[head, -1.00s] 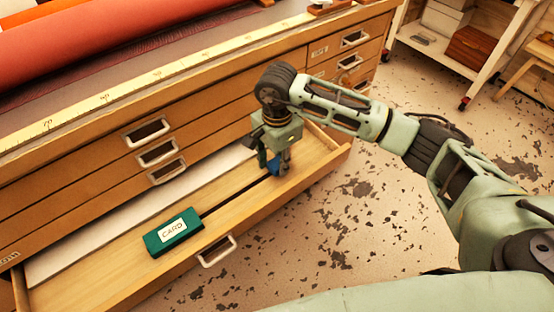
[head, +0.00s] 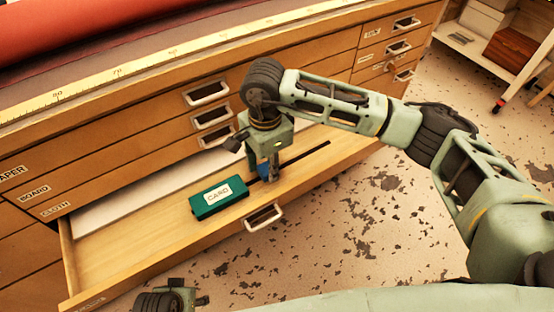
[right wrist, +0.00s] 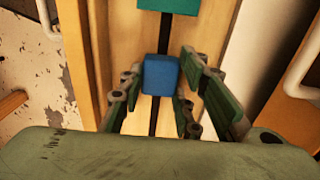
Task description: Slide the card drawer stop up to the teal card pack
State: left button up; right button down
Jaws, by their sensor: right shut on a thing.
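The teal card pack (head: 226,190), with a white label reading CARD, lies flat in the open drawer (head: 130,255). The blue stop (head: 262,170) sits on the dark slot in the drawer floor, to the right of the pack. My right gripper (head: 264,177) points down and is shut on the stop, hiding part of it. In the right wrist view the stop (right wrist: 160,75) is between my fingers, and a short stretch of slot separates it from the pack (right wrist: 168,5). My left gripper (head: 178,298) shows only partly at the bottom edge; its fingers are unclear.
The drawer's front wall with its pull handle (head: 264,216) runs close to the stop. A white sheet (head: 130,190) lies along the drawer's back. Closed drawers with handles (head: 206,92) rise behind. The slot (head: 305,157) is clear to the right of my gripper.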

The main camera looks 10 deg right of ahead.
aim_at(267, 167)
jog(key=c, duration=1.3)
grip_release()
notch_tip(267, 167, up, 12)
jog(key=shift+r, duration=0.1)
